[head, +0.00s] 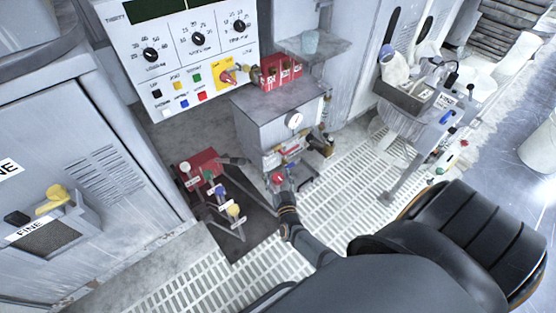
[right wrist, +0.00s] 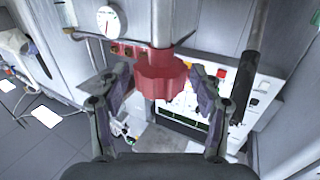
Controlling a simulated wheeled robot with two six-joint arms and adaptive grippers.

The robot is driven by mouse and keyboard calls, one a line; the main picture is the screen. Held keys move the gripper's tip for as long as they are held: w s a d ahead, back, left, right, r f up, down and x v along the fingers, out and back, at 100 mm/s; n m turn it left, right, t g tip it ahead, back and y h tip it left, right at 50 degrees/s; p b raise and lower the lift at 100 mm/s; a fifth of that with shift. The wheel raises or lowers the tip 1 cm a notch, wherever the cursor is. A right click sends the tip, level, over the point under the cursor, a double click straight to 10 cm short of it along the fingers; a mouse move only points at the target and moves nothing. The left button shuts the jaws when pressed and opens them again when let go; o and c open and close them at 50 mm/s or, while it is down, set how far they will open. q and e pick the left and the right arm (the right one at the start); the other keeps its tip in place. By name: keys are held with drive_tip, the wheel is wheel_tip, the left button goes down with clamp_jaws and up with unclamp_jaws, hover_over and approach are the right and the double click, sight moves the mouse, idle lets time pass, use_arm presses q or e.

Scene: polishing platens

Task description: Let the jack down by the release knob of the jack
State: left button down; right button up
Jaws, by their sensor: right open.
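A red lobed knob (head: 278,178) sits low on the front of a grey cabinet with a round gauge. It fills the middle of the right wrist view (right wrist: 162,76). My right gripper (head: 282,187) is at this knob. In the right wrist view its two fingers (right wrist: 160,88) stand apart, one on each side of the knob. The fingers look close to the knob's sides, but I cannot tell whether they touch it. My left gripper is in neither view.
The grey cabinet (head: 270,108) has a white gauge (head: 295,120). A red unit (head: 197,166) with several coloured knobs stands on a dark plate left of my right gripper. A control panel (head: 185,50) is behind. Slotted floor grating (head: 345,195) is clear to the right.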

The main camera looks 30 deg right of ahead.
drive_tip(key=shift+s, duration=0.1)
drive_tip(key=v, duration=1.1)
drive_tip(key=shift+s+a, duration=0.15)
drive_tip(key=shift+s, duration=0.2)
drive_tip(key=shift+f, duration=0.1)
